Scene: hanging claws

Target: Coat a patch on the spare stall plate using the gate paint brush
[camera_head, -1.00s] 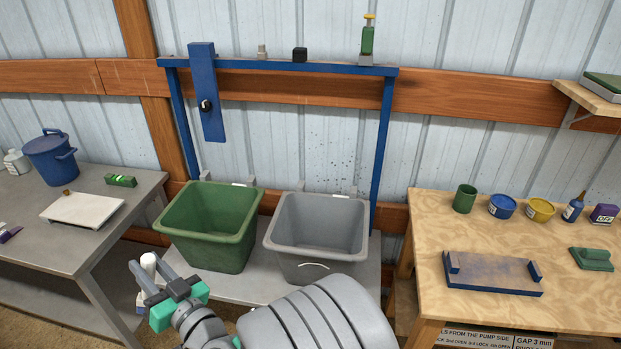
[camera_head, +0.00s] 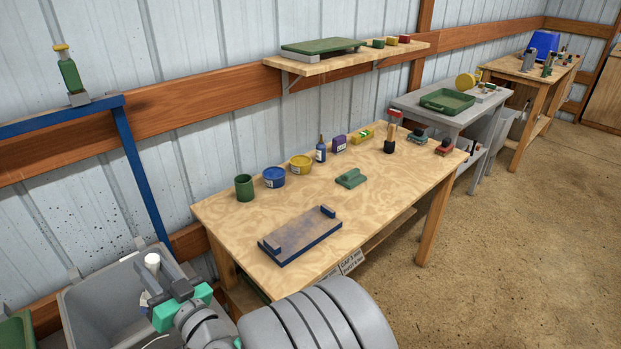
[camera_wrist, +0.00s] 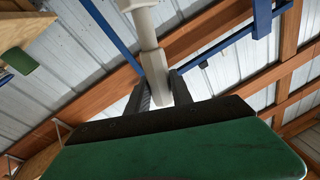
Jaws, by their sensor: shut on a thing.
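My gripper (camera_head: 156,277) is shut on a pale, off-white handled object (camera_head: 152,261), held above the grey bin at the lower left. In the wrist view the object (camera_wrist: 146,30) is a long pale shaft with a wider collar, between the dark fingers of my gripper (camera_wrist: 160,88). I cannot tell for sure that it is the gate paint brush; its working end is not clear. A blue plate with a worn, brownish face and two end blocks (camera_head: 300,236) lies flat on the wooden table, apart from my gripper. It may be the spare stall plate.
The wooden table (camera_head: 235,216) also holds a green cup (camera_head: 244,187), blue tin (camera_head: 274,177), yellow tin (camera_head: 301,165), green block (camera_head: 351,179) and an upright black-and-wood item (camera_head: 389,139). A shelf above bears a green plate (camera_head: 320,47). The grey bin (camera_head: 85,310) stands at left.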

